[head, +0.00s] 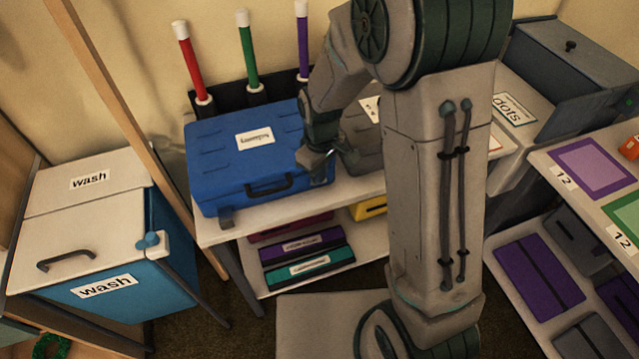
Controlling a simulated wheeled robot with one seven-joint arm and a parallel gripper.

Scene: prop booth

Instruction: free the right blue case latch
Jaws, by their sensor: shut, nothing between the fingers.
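The blue case (219,162) lies flat with its lid down on the upper shelf of a white rack, a white label on top and a dark handle (270,186) on its front. A grey left latch (226,218) shows low at its front left corner. My gripper (329,156) is at the case's front right corner, pointing toward the front edge. Its fingers are shut and look empty. The right latch is hidden behind or beside my gripper; I cannot tell its state or whether the fingers touch it.
A grey case (362,140) stands close on the right of the blue case. Red, green and purple sticks stand in a dark holder (258,95) behind. The white and blue wash bin (95,235) and a wooden post (120,85) are at left. Flat boxes lie on the lower shelf (300,283).

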